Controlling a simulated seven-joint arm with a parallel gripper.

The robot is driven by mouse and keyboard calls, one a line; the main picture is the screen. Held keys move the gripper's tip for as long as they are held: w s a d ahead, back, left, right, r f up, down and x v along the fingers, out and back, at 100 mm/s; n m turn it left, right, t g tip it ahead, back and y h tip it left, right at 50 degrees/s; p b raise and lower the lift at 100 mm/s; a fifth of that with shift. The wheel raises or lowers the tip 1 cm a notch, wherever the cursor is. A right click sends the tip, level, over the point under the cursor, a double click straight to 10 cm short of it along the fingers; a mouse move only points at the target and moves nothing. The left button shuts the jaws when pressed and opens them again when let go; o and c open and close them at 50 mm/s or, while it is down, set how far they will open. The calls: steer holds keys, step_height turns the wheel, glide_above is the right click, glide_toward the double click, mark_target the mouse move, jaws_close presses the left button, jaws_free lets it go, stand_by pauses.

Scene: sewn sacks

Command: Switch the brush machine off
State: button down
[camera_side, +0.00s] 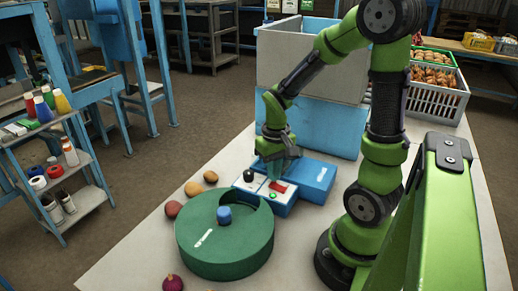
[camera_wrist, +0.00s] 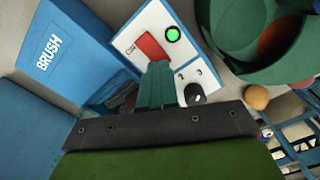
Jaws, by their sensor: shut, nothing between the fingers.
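The brush machine's blue box (camera_side: 315,178) lies on the table and reads BRUSH in the wrist view (camera_wrist: 62,45). Beside it is a white-topped control panel (camera_wrist: 128,36) with a red switch (camera_wrist: 151,46), a lit green lamp (camera_wrist: 173,34) and a black knob (camera_wrist: 194,94). The red switch also shows in the side view (camera_side: 279,187). My gripper (camera_side: 274,175) is shut and empty, pointing down over the panel. In the wrist view its fingertips (camera_wrist: 158,68) are right beside the red switch and cover part of the panel. I cannot tell whether they touch it.
A round green drum (camera_side: 215,262) with a blue knob (camera_side: 224,214) stands in front of the panel. Several potatoes and onions (camera_side: 193,188) lie left of it. A grey and blue bin (camera_side: 325,125) stands behind, with crates (camera_side: 437,98) at right.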

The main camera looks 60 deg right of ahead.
mark_target(273, 185)
steer(key=shift+f, duration=1)
stand_by(0.6)
steer(key=shift+r, duration=3.55)
steer(key=shift+a+f, duration=0.15)
steer(key=shift+a, duration=0.05)
steer(key=s+a+r+n+t+y, duration=0.1)
steer(key=a+r+n+t+y, duration=0.1)
steer(key=a+r+t, duration=0.5)
steer(key=a+r, duration=0.4)
steer(key=a, duration=0.2)
steer(key=shift+s+a+r, duration=0.2)
steer(key=shift+a+r, duration=0.05)
steer(key=shift+a, duration=0.15)
